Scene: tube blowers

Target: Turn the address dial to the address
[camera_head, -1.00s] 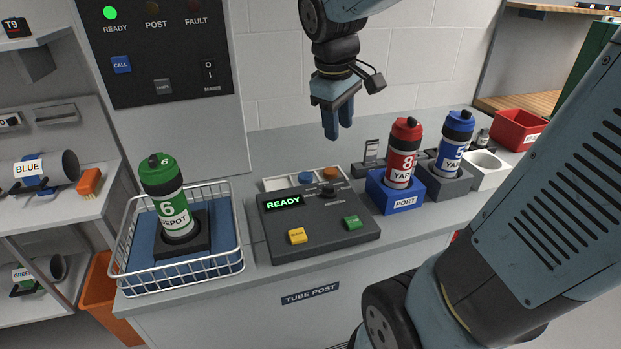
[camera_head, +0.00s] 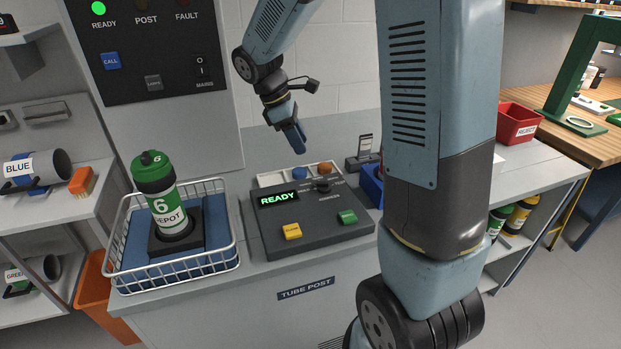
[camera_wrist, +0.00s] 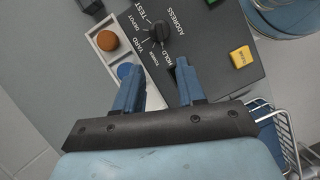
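The address dial is a black knob on the dark console (camera_head: 262,237), and it shows in the wrist view (camera_wrist: 167,33) with DEPOT, YARD, TEST and HOLD lettered around it. In the head view the dial (camera_head: 323,186) is small. I cannot tell for sure which label it points at. The console display (camera_head: 278,198) reads READY. My gripper (camera_head: 299,143) is above the back of the console, fingers pointing down. In the wrist view my gripper (camera_wrist: 157,68) is open and empty, its two fingers apart just short of the dial, not visibly touching it.
A blue knob (camera_head: 300,173) and an orange knob (camera_head: 325,168) sit in a pale tray behind the console. Yellow (camera_head: 292,231) and green (camera_head: 347,217) buttons are on its front. A wire basket (camera_head: 180,270) holds a green carrier (camera_head: 161,200). My arm hides the right counter.

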